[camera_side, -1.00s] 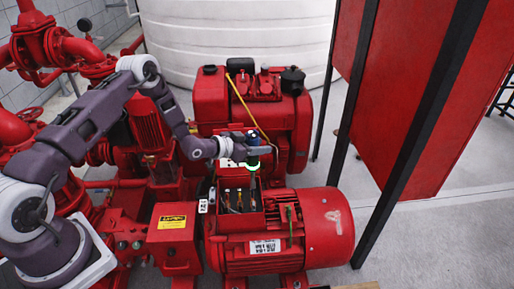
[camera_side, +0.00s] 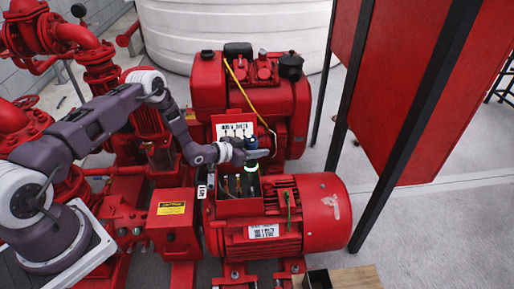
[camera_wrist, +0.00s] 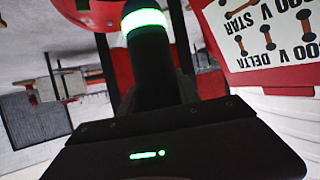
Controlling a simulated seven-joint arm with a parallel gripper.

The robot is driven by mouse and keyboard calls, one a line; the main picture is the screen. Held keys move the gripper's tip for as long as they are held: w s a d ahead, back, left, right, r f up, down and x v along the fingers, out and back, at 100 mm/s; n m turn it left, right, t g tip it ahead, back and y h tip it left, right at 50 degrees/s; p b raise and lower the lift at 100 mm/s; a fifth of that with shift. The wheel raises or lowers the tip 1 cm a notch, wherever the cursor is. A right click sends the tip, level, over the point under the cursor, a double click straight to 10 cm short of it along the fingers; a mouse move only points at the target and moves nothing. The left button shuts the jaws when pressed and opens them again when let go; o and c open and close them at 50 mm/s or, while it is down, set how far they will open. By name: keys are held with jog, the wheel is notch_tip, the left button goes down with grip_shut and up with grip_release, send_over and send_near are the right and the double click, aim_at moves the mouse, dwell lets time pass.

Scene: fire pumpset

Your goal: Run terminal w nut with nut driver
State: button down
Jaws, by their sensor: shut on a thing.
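The nut driver (camera_side: 251,142) is upright, with a blue top and a glowing green ring. My gripper (camera_side: 256,155) is shut around it, above the right part of the open red terminal box (camera_side: 240,208) on the motor. Several small terminals with coloured leads (camera_side: 237,185) show inside the box, left of the driver. The driver's tip is low at the box; I cannot tell whether it touches the w nut, which I cannot make out. In the wrist view the driver (camera_wrist: 150,62) is a dark shaft with a green ring, and its tip is not visible.
The box lid (camera_side: 234,130) stands open behind, with a white star/delta diagram (camera_wrist: 265,40). A red engine (camera_side: 285,100) with a yellow cable is behind. The red motor (camera_side: 320,215) is below, and a red panel on black posts (camera_side: 420,110) stands right.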

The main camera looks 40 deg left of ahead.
jog(key=shift+f, duration=0.8)
dwell(2.5)
